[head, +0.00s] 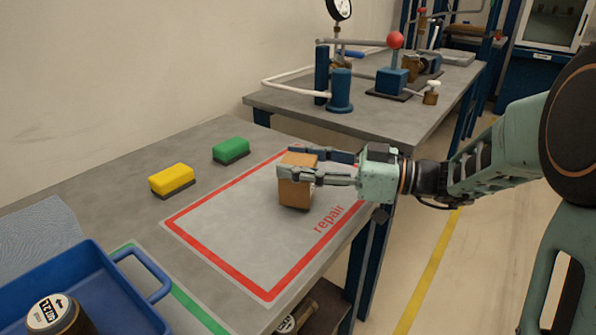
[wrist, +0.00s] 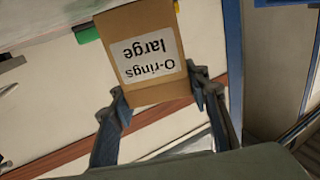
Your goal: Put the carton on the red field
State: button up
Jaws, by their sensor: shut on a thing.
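The carton (head: 295,192) is a small brown box in the head view, inside the red-outlined field, near its far right part. In the wrist view the carton (wrist: 150,88) shows a white label reading "O-rings large", upside down in the picture. My gripper (head: 286,161) is shut on the carton, with one finger on each side of it. The carton looks close to upright; whether its base touches the surface I cannot tell. The red field (head: 215,257) is a red outline marked "repair" on the grey bench, empty apart from the carton.
A yellow sponge (head: 172,179) and a green sponge (head: 231,150) lie beyond the field's left side. A blue tray (head: 118,300) holding a labelled round item stands at the near left. A second bench (head: 440,98) with gauge and lever equipment stands behind. Much of the field is clear.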

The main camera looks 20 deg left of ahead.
jog(key=shift+f, duration=0.45)
jog(key=shift+f+b, duration=0.25)
jog(key=shift+b, duration=0.1)
jog(key=o, duration=1.2)
jog(key=shift+r, duration=0.1)
jog(key=shift+o, duration=0.2)
jog(key=shift+r, duration=0.1)
jog(key=shift+r+p, duration=0.15)
jog(key=shift+p, duration=0.4)
jog(key=d+p, duration=0.1)
jog(key=d, duration=1.1)
jog(key=shift+d+p, duration=0.1)
jog(key=shift+p, duration=0.25)
